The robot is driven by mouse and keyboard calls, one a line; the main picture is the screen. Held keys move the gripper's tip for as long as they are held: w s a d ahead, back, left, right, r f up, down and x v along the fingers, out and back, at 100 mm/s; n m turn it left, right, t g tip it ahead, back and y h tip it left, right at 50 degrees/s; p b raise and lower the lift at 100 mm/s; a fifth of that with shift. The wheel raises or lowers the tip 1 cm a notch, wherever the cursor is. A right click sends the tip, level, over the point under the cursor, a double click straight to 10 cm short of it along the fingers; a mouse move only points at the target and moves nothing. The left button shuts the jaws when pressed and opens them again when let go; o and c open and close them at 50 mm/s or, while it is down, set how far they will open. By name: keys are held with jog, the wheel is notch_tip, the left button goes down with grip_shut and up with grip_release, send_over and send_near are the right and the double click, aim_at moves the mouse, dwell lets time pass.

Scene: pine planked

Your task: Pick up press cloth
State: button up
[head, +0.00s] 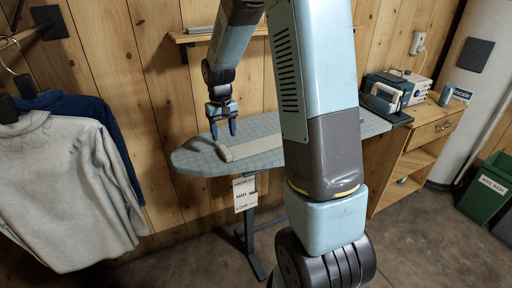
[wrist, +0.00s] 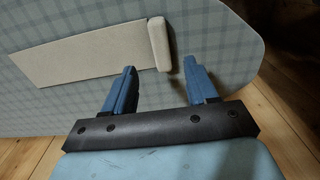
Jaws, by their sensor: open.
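The press cloth (head: 250,146) is a pale beige strip lying on the plaid ironing board (head: 190,160). In the wrist view the cloth (wrist: 90,54) lies flat, with a thicker, raised band at its right end. My gripper (head: 223,136) is over the board near the cloth's left end in the head view. In the wrist view my gripper (wrist: 159,66) is open, its two blue fingers apart with nothing between them. The thick end of the cloth shows just beyond the gap between the fingertips. I cannot tell the height of the fingers above the board.
Grey and blue garments (head: 65,185) hang at the left. An iron (head: 383,97) stands at the board's right end beside a wooden cabinet (head: 420,150). A height label (head: 245,193) hangs under the board. A green bin (head: 487,188) stands at the far right. A wall shelf (head: 190,36) is above the board.

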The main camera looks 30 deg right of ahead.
aim_at(225, 150)
jog(key=shift+a+f, duration=0.1)
jog(key=shift+f, duration=3.2)
grip_shut()
